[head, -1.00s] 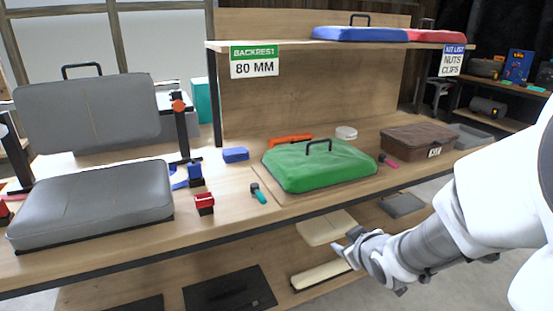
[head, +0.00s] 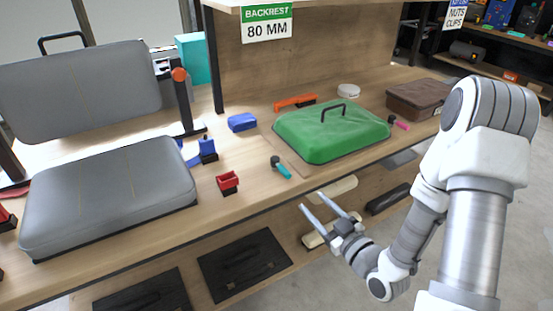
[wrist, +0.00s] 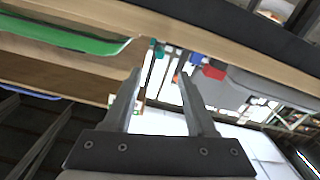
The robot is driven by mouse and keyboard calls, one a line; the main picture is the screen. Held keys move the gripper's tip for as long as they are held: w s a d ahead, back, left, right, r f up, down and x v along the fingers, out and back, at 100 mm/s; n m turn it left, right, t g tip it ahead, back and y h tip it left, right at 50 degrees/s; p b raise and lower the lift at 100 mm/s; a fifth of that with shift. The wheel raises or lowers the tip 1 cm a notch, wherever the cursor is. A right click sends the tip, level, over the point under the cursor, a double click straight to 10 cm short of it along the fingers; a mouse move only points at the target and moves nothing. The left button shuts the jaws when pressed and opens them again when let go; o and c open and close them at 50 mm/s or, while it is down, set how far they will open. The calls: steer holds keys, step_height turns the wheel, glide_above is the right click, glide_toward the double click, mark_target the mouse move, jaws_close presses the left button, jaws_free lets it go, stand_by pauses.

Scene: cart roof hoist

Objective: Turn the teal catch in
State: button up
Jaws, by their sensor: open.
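The teal catch (head: 281,168) is a small teal handle with a dark round head. It lies on the bench top near the front edge, left of the green cushion (head: 325,137), apparently beside the cushion's board. In the wrist view a small teal piece (wrist: 160,51) shows beyond the fingertips, likely this catch. My gripper (head: 311,199) is open and empty, in front of the bench edge and lower right of the catch, apart from it. In the wrist view my open fingers (wrist: 160,73) have nothing between them.
A red clip (head: 228,183), blue blocks (head: 242,122) and a grey seat cushion (head: 110,195) stand to the left. A pink-handled catch (head: 400,123) and brown case (head: 415,98) are to the right.

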steer(key=shift+a, duration=0.1)
steer(key=b, duration=0.8)
glide_toward(280, 165)
steer(key=x, duration=1)
steer(key=shift+f, duration=0.3)
steer(key=shift+c, duration=0.2)
jaws_close()
stand_by(0.4)
